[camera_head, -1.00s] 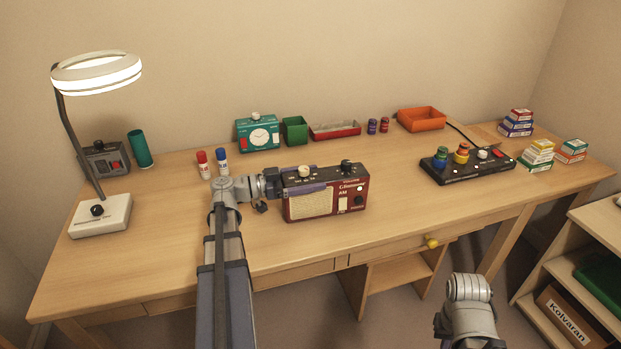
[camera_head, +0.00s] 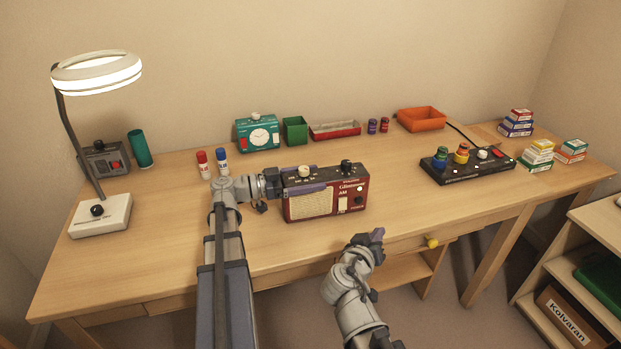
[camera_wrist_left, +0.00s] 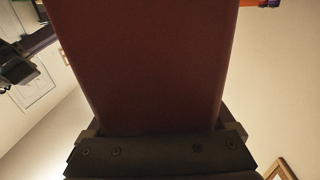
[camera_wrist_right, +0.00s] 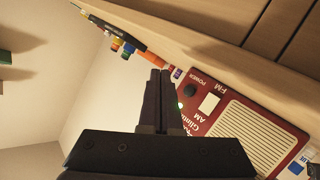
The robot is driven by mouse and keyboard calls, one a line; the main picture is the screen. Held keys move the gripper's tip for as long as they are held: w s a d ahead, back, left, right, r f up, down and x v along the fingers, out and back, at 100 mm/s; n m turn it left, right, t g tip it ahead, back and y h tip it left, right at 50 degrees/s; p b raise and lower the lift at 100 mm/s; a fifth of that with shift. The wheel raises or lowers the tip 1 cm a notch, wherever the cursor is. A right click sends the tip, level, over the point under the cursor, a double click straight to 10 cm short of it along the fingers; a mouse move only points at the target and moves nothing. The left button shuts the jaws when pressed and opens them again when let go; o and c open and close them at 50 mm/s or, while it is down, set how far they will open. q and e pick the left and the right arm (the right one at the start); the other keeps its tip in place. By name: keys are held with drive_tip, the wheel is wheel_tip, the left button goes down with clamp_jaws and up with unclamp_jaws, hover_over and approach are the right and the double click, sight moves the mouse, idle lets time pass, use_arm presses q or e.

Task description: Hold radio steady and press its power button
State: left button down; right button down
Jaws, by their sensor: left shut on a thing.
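The dark red radio (camera_head: 329,205) stands upright near the front of the desk, with a pale speaker grille, a white switch and "AM" lettering. My left gripper (camera_head: 306,188) is shut on the radio from the left, its fingers along the body; the red casing (camera_wrist_left: 145,65) fills the left wrist view. A dark round button (camera_wrist_right: 190,90) beside the "POWER" label shows in the right wrist view; it also shows at the radio's lower right front (camera_head: 359,200) in the head view. My right gripper (camera_head: 377,236) is shut and empty, apart from the radio, in front and right of it.
The desk (camera_head: 250,245) is clear around the radio. A black control panel (camera_head: 468,167) stands to the right and a lamp (camera_head: 100,215) to the left. Red and blue markers (camera_head: 212,164) stand behind my left arm. A yellow drawer knob (camera_head: 432,243) is near my right gripper.

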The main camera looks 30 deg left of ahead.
sight(366, 200)
drive_tip(key=shift+a+r, duration=0.15)
drive_tip(key=shift+a, duration=0.2)
drive_tip(key=shift+w+a, duration=2.95)
drive_tip(key=shift+a, duration=0.2)
drive_tip(key=shift+w+a, duration=0.3)
idle(0.4)
drive_tip(key=shift+s+d, duration=0.3)
